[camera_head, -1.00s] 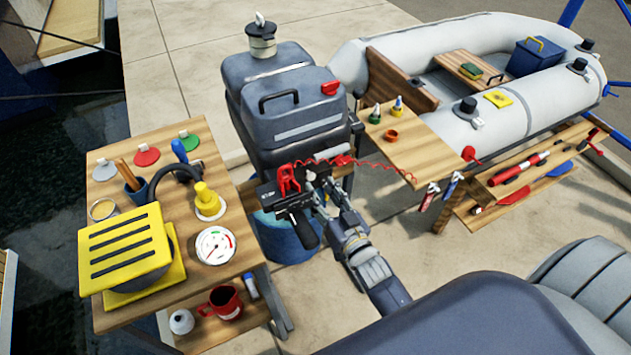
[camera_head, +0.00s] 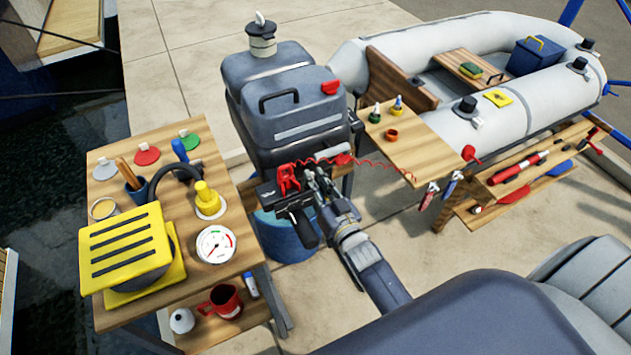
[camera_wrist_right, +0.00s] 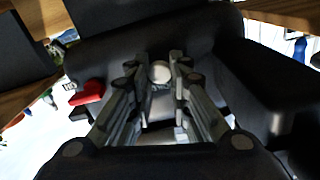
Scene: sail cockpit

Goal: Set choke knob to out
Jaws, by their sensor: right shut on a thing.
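The outboard motor (camera_head: 292,115) stands in the middle of the head view, with a dark control panel at its front. The choke knob (camera_wrist_right: 160,73) is a pale round knob in the right wrist view, on the dark motor front. My right gripper (camera_wrist_right: 161,85) is at the knob, its fingers on both sides of it and shut on it. In the head view my right gripper (camera_head: 318,184) reaches the panel just right of the red clip (camera_head: 288,180) and hides the knob. My left gripper is not in view.
A red coiled cord (camera_head: 385,165) runs from the panel to the right. The black tiller handle (camera_head: 304,229) hangs below the panel. A wooden table (camera_head: 178,215) with a yellow pump stands left; a small side table (camera_head: 425,150) stands right, by the grey inflatable boat (camera_head: 400,60).

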